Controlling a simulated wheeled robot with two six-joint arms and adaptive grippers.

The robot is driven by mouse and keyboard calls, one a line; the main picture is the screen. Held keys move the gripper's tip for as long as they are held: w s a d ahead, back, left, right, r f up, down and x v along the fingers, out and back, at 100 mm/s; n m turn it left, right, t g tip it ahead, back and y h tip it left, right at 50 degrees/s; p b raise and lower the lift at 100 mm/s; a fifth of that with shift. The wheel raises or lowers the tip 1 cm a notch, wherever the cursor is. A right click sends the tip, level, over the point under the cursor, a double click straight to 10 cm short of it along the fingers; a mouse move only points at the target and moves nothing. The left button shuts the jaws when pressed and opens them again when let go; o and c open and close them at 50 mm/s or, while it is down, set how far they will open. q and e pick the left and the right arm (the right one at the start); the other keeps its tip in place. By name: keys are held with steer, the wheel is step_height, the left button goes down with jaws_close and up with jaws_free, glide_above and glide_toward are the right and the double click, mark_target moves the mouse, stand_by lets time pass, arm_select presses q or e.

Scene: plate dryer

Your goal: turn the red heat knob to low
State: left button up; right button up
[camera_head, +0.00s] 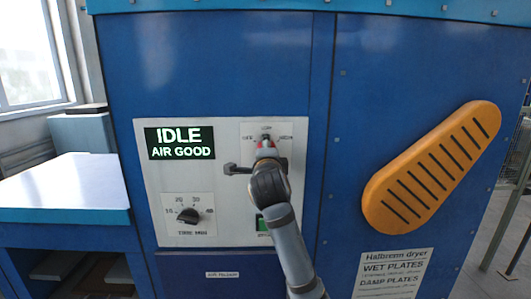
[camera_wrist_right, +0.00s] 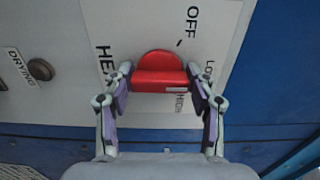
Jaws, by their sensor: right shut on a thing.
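The red heat knob (camera_wrist_right: 160,68) sits on the white heat plate (camera_wrist_right: 215,25) and shows large in the right wrist view. My right gripper (camera_wrist_right: 160,84) is shut on it, with one finger at each side. OFF is printed above it in this view, a partly hidden low label to its right and HIGH just below it. A pale mark on the knob's lower edge lies near HIGH; the exact setting is hard to read. My left gripper is not in view.
The blue dryer carries a control panel (camera_head: 165,240) with a lit IDLE / AIR GOOD display (camera_head: 180,142) and a black time knob (camera_head: 188,215) at lower left. A drying button or lamp (camera_wrist_right: 40,69) is left in the wrist view.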

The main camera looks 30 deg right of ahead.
steer(key=o, duration=1.2)
steer(key=v, duration=0.7)
steer(key=shift+s+a, duration=0.15)
steer(key=shift+s, duration=0.1)
steer(key=shift+f, duration=0.15)
